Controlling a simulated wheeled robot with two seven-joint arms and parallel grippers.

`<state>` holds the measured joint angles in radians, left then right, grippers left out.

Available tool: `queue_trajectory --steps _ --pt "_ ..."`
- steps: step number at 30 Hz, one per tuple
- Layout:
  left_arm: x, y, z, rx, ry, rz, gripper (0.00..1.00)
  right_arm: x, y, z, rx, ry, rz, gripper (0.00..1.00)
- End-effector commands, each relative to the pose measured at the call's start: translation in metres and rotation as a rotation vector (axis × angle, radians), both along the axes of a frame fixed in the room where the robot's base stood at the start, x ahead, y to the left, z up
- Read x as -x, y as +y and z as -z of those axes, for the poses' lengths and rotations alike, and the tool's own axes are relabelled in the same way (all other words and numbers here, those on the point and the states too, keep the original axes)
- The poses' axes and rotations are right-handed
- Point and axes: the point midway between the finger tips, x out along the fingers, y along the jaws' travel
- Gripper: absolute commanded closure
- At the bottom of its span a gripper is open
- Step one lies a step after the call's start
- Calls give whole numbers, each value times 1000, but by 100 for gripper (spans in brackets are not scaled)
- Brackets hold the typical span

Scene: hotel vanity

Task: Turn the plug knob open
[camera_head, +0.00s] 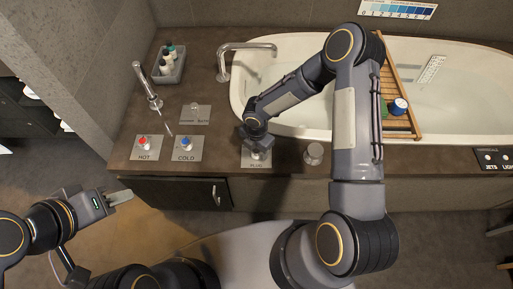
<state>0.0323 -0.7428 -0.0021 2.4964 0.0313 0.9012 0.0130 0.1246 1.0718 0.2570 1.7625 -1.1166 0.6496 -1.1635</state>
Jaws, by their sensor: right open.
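My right gripper (257,148) points down from above, directly over the knob. Its jaws are open around or just above the knob; I cannot tell whether they touch it. My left gripper (121,197) is in front of the counter at the left, away from the knob and empty; its jaws are too small to judge.
The red HOT knob (143,142) and blue COLD knob (185,143) stand left of the plug plate. Behind are the tap (222,66), a shower plate (196,114), a hand shower (149,90) and the white tub (298,50).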

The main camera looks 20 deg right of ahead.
Motion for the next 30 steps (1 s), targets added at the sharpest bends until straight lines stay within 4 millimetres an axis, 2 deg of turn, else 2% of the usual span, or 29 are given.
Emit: queue_trajectory --steps 4,14,23,30 --pt "0 0 0 0 0 0 64 0 0 0 0 0 0 45" --pt "0 0 0 0 0 0 64 0 0 -1 0 0 0 87" --pt "0 0 6 0 0 0 64 0 0 0 0 -1 37 87" --pt "0 0 22 0 0 0 64 0 0 2 1 -3 175 87"
